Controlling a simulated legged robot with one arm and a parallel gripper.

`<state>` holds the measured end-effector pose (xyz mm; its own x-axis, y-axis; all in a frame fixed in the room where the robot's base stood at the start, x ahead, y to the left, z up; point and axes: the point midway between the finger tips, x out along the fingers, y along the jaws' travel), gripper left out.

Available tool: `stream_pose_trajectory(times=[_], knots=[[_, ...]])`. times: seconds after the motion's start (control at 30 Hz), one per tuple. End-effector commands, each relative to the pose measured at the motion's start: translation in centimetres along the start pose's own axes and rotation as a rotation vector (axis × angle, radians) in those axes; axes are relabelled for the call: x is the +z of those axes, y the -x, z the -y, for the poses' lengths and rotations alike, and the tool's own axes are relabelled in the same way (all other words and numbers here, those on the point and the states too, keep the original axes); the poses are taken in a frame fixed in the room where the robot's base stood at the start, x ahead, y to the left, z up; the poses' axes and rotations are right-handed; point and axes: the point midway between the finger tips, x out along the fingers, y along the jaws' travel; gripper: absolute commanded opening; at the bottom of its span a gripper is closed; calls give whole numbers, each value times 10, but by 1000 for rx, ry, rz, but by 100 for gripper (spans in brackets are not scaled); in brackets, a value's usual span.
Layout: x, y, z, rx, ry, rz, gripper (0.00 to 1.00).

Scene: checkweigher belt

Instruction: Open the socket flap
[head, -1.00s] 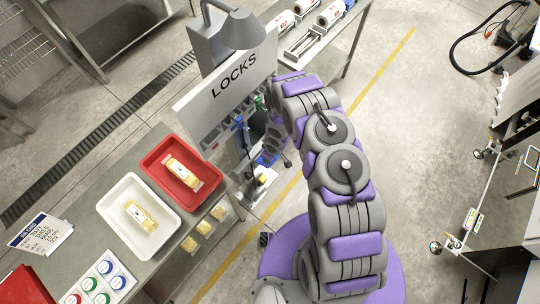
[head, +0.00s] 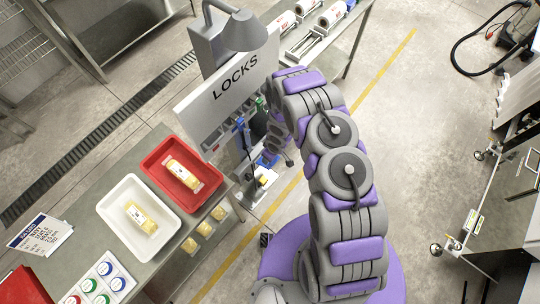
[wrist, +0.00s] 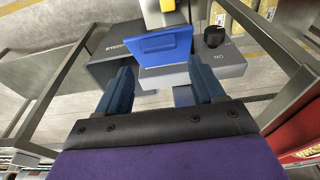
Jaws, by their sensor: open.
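The blue socket flap (wrist: 163,46) shows in the wrist view as a flat panel on the front of a grey housing (wrist: 222,68). I cannot tell whether it stands partly open. My gripper (wrist: 163,84) is open, with one dark blue finger below left of the flap and the other below right. Nothing is between the fingers; whether either touches the flap is unclear. In the head view, a small blue patch (head: 267,160) shows low beside my arm; my gripper's fingers are not clear there.
A black knob (wrist: 214,36) sits right of the flap, and a yellow part (wrist: 167,18) is above it. A dark box (wrist: 110,46) is at left. The LOCKS board (head: 232,80) stands left of my arm. Red (head: 181,171) and white (head: 139,216) trays lie on the bench.

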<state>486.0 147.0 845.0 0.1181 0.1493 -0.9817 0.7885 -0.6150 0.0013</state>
Motion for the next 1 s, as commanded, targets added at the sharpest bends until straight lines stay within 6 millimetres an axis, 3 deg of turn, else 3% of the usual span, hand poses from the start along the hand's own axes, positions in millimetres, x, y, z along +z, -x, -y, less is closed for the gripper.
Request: stream_pose_trajectory(times=[1.0], knots=[[-3, 136, 1, 1, -1, 0, 68]])
